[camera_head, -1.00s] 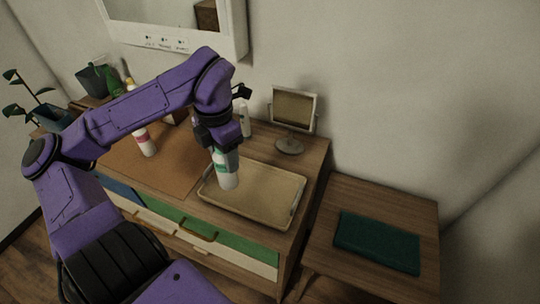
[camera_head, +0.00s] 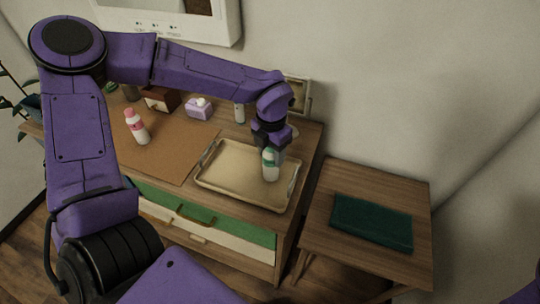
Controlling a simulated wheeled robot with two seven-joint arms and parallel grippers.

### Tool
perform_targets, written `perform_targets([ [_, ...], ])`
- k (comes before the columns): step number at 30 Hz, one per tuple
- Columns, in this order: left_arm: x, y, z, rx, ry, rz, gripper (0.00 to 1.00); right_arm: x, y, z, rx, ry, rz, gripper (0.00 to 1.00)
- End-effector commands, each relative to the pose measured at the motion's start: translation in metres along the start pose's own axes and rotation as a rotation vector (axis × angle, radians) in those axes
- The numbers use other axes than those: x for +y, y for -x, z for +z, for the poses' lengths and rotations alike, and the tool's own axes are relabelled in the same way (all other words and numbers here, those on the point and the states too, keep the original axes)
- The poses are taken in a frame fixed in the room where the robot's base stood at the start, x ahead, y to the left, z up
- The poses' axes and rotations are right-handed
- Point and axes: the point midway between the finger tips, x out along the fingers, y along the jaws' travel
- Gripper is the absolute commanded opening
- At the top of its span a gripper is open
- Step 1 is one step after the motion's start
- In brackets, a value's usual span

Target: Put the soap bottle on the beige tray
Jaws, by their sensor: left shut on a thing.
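The soap bottle (camera_head: 270,170), white with a green top part, is upright at the right part of the beige tray (camera_head: 225,184). My left gripper (camera_head: 270,150) is shut on its upper part from above. The bottle's base shows over the tray floor; I cannot tell whether it touches it. The tray lies on the right part of the wooden dresser top. My right gripper is not in view.
A white bottle with a pink cap (camera_head: 137,127) stands on the brown mat (camera_head: 165,150). A side table holds a folded green cloth (camera_head: 370,222).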

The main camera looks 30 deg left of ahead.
Motion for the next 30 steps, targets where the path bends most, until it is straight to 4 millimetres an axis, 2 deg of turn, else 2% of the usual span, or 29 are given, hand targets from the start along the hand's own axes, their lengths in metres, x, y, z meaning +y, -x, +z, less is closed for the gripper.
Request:
perform_targets([
  [4, 0.0, -0.019, -0.001, 0.002, -0.001, 0.0, 0.13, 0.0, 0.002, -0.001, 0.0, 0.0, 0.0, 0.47],
  [14, 0.001, -0.024, -0.001, 0.0, -0.001, 0.0, 0.13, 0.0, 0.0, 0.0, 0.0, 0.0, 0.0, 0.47],
  [15, 0.001, -0.024, -0.002, 0.001, -0.001, 0.0, 0.57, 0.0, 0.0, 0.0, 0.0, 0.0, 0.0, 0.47],
  [17, 0.001, -0.024, -0.002, 0.0, -0.001, 0.0, 0.76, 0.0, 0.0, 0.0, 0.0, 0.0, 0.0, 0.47],
  [25, 0.001, -0.023, -0.001, 0.0, -0.001, 0.0, 0.76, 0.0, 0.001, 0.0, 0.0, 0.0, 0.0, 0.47],
  [28, 0.001, -0.016, -0.001, -0.002, 0.0, 0.001, 0.76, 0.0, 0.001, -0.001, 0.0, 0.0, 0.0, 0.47],
  [30, 0.001, -0.004, 0.0, -0.005, 0.0, 0.001, 0.76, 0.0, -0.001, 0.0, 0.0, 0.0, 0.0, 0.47],
])
